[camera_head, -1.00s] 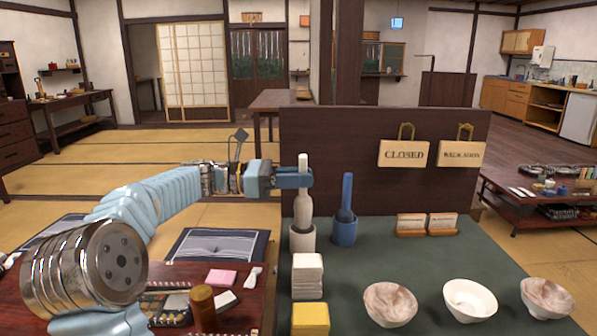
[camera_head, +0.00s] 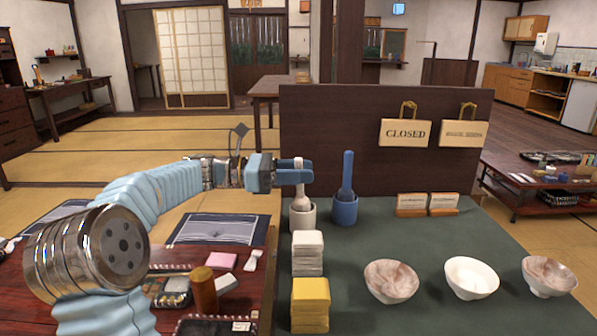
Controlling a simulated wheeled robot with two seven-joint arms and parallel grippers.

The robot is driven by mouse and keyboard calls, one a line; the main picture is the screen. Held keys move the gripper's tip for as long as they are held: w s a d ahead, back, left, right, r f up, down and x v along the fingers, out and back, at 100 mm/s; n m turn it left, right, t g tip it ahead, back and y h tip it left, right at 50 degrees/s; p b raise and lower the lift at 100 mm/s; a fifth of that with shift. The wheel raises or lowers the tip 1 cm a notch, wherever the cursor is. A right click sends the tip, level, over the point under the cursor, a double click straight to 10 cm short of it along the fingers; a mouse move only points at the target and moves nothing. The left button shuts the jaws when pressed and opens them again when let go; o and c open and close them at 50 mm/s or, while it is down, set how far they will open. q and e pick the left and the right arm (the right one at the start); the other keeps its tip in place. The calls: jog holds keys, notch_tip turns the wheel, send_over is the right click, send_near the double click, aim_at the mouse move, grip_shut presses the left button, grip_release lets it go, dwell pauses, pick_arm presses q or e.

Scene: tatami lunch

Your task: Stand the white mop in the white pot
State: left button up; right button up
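The white mop (camera_head: 301,194) stands upright with its head down inside the white pot (camera_head: 302,217), at the left of the green counter. The pot's wall hides the lower part of the head. My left gripper (camera_head: 297,174) is around the upper handle, with one finger in front of it and one behind. The fingers look apart, with the handle between them; the near finger hides part of the handle. My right gripper is not in view.
A blue mop (camera_head: 347,172) stands in a blue pot (camera_head: 345,210) just to the right. White cloths (camera_head: 307,254) and yellow cloths (camera_head: 310,305) are stacked in front. Three bowls (camera_head: 471,278) stand at the right. A dark panel (camera_head: 400,165) rises behind.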

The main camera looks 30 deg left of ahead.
pick_arm(q)
jog(key=shift+o, duration=0.6)
jog(key=v, duration=1.3)
jog(key=shift+s+a, duration=0.25)
jog(key=shift+a, duration=0.05)
jog(key=shift+f, duration=0.15)
